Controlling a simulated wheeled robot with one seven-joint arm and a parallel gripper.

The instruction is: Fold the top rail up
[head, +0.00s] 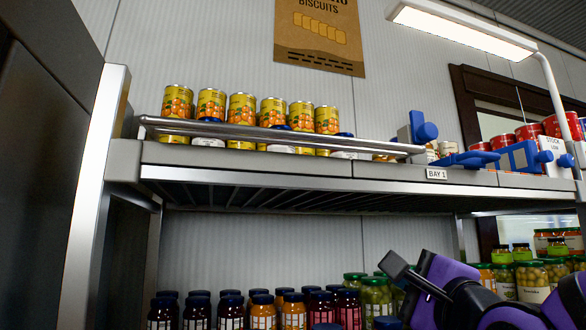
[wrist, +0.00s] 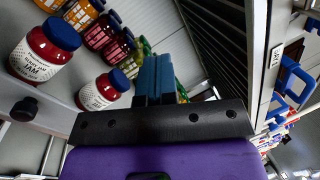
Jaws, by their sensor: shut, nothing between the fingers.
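The top rail (head: 280,132) is a long metal bar along the front of the upper shelf. In the head view my purple wrist is at the lower right, below the upper shelf and apart from the rail; the fingertips are hard to make out there.
The upper shelf edge (head: 250,161) lies above my gripper. Jars with dark lids (head: 262,310) stand on the lower shelf; jam jars (wrist: 46,52) are close on the left in the wrist view. More blue brackets (head: 520,156) and red cans (head: 530,131) are at the right.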

